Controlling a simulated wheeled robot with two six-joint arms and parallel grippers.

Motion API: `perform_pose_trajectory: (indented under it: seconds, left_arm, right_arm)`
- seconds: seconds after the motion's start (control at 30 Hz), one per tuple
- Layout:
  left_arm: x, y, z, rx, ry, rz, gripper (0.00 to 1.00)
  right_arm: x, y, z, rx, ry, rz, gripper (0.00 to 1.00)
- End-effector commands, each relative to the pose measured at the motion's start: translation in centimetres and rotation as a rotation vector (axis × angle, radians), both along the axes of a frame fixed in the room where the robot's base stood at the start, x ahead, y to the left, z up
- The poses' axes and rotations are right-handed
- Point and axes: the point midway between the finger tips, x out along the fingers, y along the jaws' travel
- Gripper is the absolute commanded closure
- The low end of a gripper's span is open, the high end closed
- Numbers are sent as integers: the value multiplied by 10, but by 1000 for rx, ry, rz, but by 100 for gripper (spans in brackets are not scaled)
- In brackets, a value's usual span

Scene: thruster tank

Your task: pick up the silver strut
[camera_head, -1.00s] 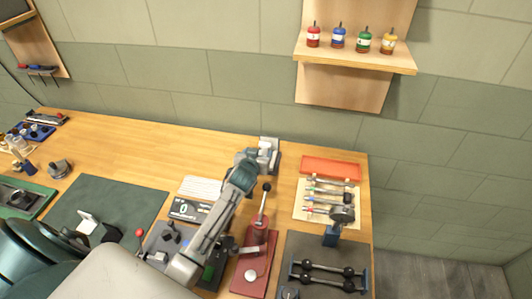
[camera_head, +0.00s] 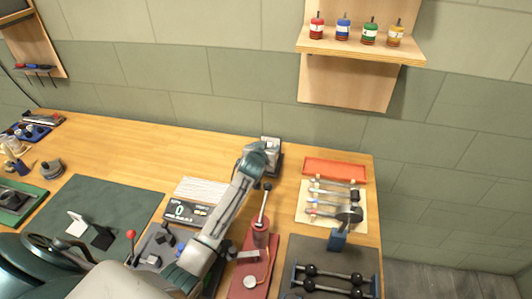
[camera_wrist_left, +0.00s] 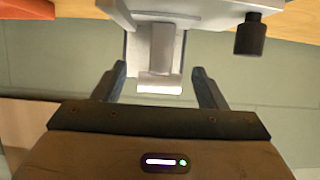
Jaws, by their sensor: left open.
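Several thin struts (camera_head: 336,193) lie side by side on a cream rack (camera_head: 303,203) at the bench's right. They look metallic, some with dark or coloured ends; I cannot tell for sure which is the silver strut. My left gripper (camera_head: 267,147) is near the bench's back edge, left of the rack and apart from it, by a small grey device (camera_head: 275,163). In the left wrist view my left gripper's fingers (camera_wrist_left: 157,74) are open, with a pale grey block (camera_wrist_left: 160,52) showing between them; contact is unclear. My right gripper is out of view.
An orange-red tray (camera_head: 335,169) lies behind the rack. A round dark disc on a blue holder (camera_head: 338,240) stands at the rack's front. A red base with a lever (camera_head: 240,282) and a scale (camera_head: 180,211) are nearby. A shelf with bottles (camera_head: 360,45) is above.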

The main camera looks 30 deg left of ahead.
Motion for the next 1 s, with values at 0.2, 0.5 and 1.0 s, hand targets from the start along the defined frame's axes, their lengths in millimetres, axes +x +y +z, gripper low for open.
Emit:
perform_pose_trajectory:
  seconds: [0.2,0.5,1.0]
  left_arm:
    - [0,0,0,0,0,0,66]
    - [0,0,0,0,0,0,84]
    - [0,0,45,-1,-1,0,84]
  right_arm:
    - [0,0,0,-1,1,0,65]
    - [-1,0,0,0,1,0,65]
    - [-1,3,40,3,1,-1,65]
